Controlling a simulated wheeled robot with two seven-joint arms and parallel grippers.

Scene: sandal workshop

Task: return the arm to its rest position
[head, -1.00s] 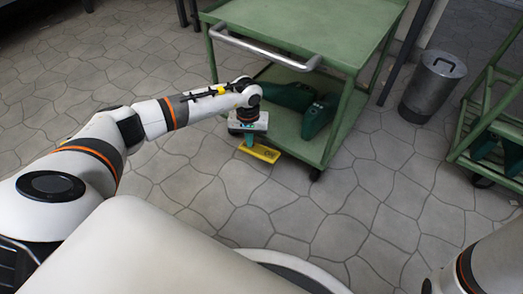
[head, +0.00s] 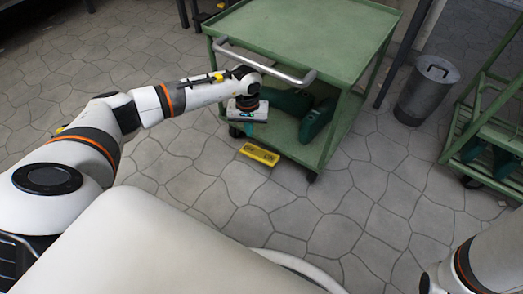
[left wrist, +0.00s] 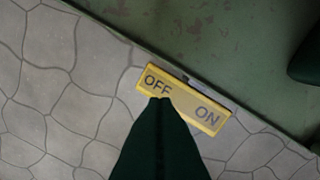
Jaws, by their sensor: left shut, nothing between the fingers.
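My left arm reaches in from the left of the head view. Its gripper (head: 247,130) is beside the lower shelf of the green cart, above the yellow pedal. In the left wrist view the dark green fingers (left wrist: 162,108) are shut with nothing between them. The yellow pedal (head: 260,154) juts out low at the cart's edge. In the left wrist view the pedal (left wrist: 208,118) reads OFF and ON, and the fingers hide part of it. I cannot tell the exact gap between fingertips and pedal. Part of my right arm (head: 490,262) shows at lower right; its gripper is outside the frame.
The green cart (head: 300,32) has a metal push handle (head: 262,62) close to my left wrist. Dark green items (head: 316,120) lie on its lower shelf. A grey metal bin (head: 428,90) and a green rack (head: 484,120) stand at right. The tiled floor at left is clear.

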